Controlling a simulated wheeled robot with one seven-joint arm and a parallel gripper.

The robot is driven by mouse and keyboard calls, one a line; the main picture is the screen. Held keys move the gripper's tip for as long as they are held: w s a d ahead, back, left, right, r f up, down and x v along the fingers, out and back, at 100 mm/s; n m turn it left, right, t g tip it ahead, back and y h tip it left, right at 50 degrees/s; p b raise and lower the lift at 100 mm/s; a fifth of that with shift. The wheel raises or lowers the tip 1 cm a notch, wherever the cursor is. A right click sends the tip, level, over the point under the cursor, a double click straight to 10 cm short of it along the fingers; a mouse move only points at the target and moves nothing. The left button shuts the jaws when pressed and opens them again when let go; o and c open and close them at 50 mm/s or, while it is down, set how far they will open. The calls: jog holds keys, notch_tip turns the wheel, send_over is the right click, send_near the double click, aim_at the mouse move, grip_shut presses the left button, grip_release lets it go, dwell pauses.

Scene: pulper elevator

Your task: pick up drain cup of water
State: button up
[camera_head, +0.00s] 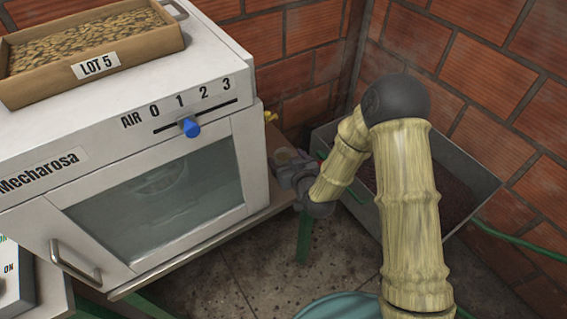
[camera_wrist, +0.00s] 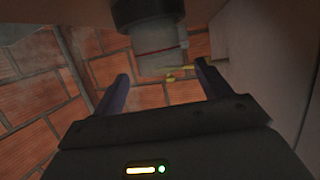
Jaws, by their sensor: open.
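The drain cup (camera_wrist: 160,57), a clear, dim cup with a thin red line and a dark collar above it, hangs under the machine in the wrist view. My gripper (camera_wrist: 161,72) is open, with one dark finger to each side of the cup as seen in this view. I cannot tell how deep the cup sits between the fingers, and no contact shows. In the head view my gripper (camera_head: 288,172) is at the right side of the white machine, partly hidden by my wrist. The cup cannot be made out clearly there.
The white machine (camera_head: 165,185) carries a wooden tray (camera_head: 95,72) of beans and a blue slider knob (camera_head: 190,127). A small yellow fitting (camera_head: 270,116) sticks out behind it. A grey bin (camera_head: 470,185) stands in the brick corner, with a green hose (camera_head: 520,243) beside it.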

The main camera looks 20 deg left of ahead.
aim_at(280, 150)
jog(key=shift+x, duration=2.6)
jog(key=shift+s+f, duration=0.1)
jog(key=shift+f, duration=0.05)
jog(key=c, duration=1.1)
jog(key=shift+o, duration=0.2)
notch_tip(280, 150, up, 10)
jog(key=shift+p, duration=0.45)
